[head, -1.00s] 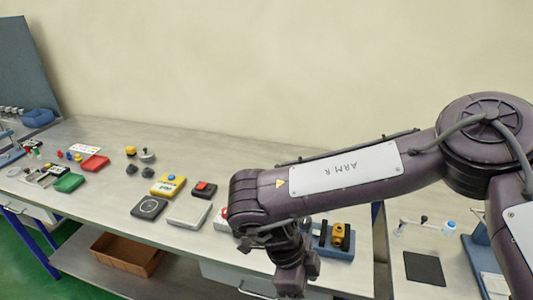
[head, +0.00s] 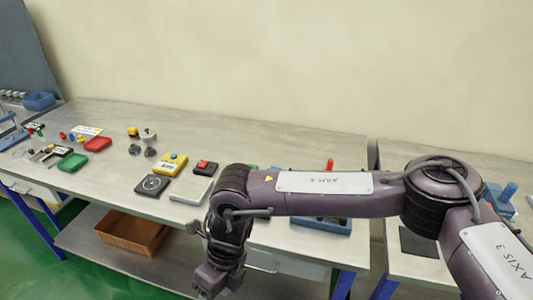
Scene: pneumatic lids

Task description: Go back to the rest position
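My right arm comes in from the right and reaches across the front of the workbench (head: 290,145). My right gripper (head: 205,285) hangs down at the arm's end, in front of the bench edge near the bottom of the view. Its fingers are too small and dark to tell whether they are open or shut. My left arm and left gripper do not show.
A brown bin (head: 130,232) sits on the lower shelf. A second bench (head: 390,160) is at right.

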